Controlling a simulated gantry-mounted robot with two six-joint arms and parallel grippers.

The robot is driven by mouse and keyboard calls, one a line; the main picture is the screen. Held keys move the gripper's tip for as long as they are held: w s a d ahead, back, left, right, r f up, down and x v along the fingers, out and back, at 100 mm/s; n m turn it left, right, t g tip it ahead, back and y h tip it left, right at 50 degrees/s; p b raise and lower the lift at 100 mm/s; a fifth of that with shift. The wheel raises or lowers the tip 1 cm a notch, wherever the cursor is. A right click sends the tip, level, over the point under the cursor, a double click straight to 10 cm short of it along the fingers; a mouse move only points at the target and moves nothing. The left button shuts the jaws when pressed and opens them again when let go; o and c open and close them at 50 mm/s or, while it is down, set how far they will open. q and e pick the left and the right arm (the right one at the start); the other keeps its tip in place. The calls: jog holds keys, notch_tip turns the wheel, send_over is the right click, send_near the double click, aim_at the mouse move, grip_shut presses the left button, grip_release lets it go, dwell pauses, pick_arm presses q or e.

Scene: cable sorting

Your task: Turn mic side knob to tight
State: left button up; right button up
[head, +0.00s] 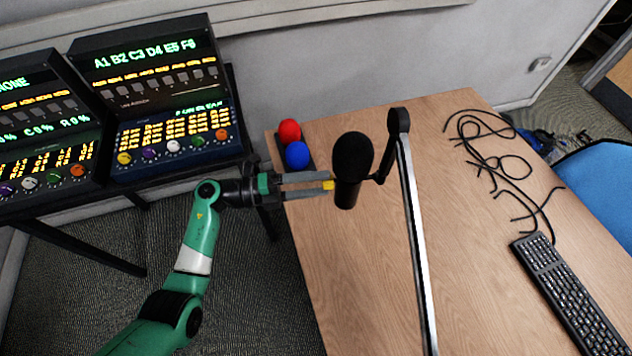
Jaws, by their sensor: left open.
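A black microphone (352,157) with a foam head hangs upright on a boom arm (415,235) above the wooden desk. A small yellow side knob (328,185) shows at the left of the microphone's lower body. My left gripper (322,186) comes in from the left with its two grey fingers open. The fingertips are at the knob, one above and one below it in the picture. I cannot tell whether they touch it. My right gripper is not in view.
A red ball-shaped knob (289,131) and a blue one (297,154) stand at the desk's left edge. A keyboard (567,293) and black cables (490,150) lie at the right. Lit consoles (165,100) stand at the left. The wooden desk's (350,300) front is clear.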

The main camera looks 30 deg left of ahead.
pick_arm(q)
jog(key=p+v, duration=0.1)
jog(key=v, duration=1)
jog(key=shift+s+a, duration=0.2)
jog(key=shift+s, duration=0.05)
